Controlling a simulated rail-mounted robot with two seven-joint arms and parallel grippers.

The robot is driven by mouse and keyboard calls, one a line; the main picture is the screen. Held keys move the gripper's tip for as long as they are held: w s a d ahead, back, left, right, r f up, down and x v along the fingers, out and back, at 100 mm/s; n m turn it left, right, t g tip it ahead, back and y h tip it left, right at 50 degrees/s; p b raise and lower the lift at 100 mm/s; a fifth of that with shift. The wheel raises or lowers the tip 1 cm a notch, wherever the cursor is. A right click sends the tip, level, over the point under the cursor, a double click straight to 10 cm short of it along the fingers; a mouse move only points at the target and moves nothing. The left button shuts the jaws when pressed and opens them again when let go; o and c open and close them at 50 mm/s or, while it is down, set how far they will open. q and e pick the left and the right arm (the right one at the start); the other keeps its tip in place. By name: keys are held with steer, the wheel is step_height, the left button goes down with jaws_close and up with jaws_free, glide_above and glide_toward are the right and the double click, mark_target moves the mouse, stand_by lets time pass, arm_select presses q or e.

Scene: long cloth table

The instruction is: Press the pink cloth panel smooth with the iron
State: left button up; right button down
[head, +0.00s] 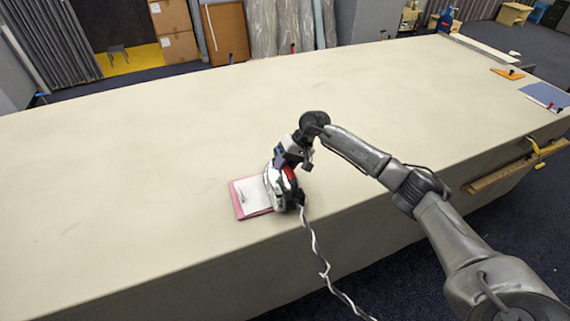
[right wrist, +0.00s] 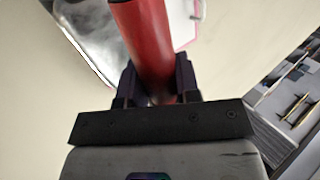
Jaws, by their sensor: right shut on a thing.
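The pink cloth panel (head: 239,211) lies flat near the front edge of the long table, with a white sheet (head: 252,194) over most of it. The iron (head: 280,192), silver with a red handle, stands at the right side of the panel and covers part of it. I cannot tell whether its sole touches the sheet. My right gripper (head: 292,160) is shut on the iron's handle. In the right wrist view the red handle (right wrist: 148,45) sits between the fingers (right wrist: 156,88). A pink edge shows beyond the iron there. My left gripper is not in view.
The long table (head: 130,170) is clear to the left and behind. A white cord (head: 322,262) hangs from the iron over the front edge. At the far right end lie an orange tool (head: 508,73) and a blue board (head: 547,95).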

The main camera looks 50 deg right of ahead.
steer(key=shift+f, duration=0.1)
stand_by(0.3)
steer(key=shift+s+a+r, duration=0.1)
steer(key=shift+s+r, duration=0.05)
steer(key=shift+r, duration=0.8)
step_height(320, 180, up, 2)
steer(key=shift+r+p, duration=0.15)
steer(key=shift+p, duration=0.25)
steer(key=shift+r+p, duration=0.3)
steer(key=shift+r, duration=1.4)
